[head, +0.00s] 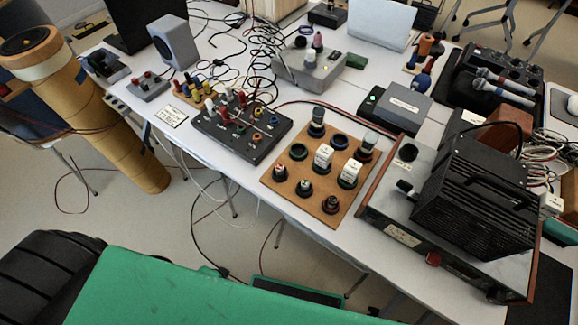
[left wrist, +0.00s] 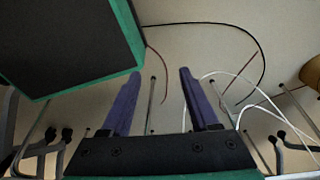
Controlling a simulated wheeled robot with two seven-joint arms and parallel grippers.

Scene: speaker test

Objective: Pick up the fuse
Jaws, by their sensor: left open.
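I cannot make out with certainty which small part is the fuse. A brown board (head: 279,184) on the table carries several round black and green sockets and posts. Two white labelled blocks stand on it, one (head: 323,155) near its middle and one (head: 349,173) nearer its right edge. My left gripper (left wrist: 160,72) shows in the left wrist view with its two purple fingers apart and nothing between them. Floor and cables lie beyond the fingers. My right gripper is in neither view.
The white table (head: 226,157) is crowded. A black board (head: 246,148) with colored knobs, a grey box (head: 309,73) and a large black finned unit (head: 480,190) surround the brown board. Cables hang off the table's front edge. A thick tan cylinder (head: 100,115) leans at the left.

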